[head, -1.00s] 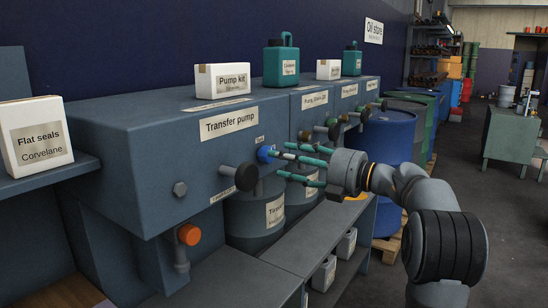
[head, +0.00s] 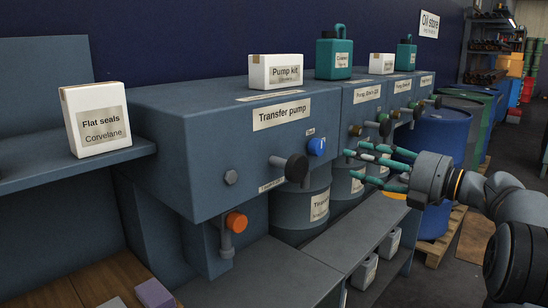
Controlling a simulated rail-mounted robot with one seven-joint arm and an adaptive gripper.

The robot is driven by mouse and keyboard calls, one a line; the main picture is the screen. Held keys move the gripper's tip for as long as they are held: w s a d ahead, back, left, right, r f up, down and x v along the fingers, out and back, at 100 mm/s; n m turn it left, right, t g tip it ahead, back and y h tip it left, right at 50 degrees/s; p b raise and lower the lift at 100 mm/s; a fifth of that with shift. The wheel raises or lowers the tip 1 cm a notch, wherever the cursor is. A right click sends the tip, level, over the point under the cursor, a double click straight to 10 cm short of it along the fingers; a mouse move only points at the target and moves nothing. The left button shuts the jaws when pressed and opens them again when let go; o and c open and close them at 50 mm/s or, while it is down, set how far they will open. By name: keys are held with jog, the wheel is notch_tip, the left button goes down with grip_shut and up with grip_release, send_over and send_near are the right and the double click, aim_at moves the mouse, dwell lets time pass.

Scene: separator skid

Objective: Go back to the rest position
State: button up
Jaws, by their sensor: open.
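My gripper (head: 352,163) is at the right in the head view, with its teal fingers spread open and pointing left. It is empty. A gap shows between the fingertips and the blue knob (head: 317,147) on the front of the transfer pump housing (head: 222,126). A black knob (head: 296,168) on a stem sits below and left of the blue one. An orange knob (head: 236,222) is on a pipe lower down.
A shelf at left holds a Flat seals box (head: 100,120). A Pump kit box (head: 276,71) and a teal jug (head: 334,57) stand on the housing. Grey drums (head: 303,208) stand under it, behind a low grey bench (head: 268,272). Blue drums (head: 440,165) stand behind my arm.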

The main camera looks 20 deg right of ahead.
aim_at(321, 149)
jog(key=x, duration=1.1)
jog(key=shift+w, duration=0.1)
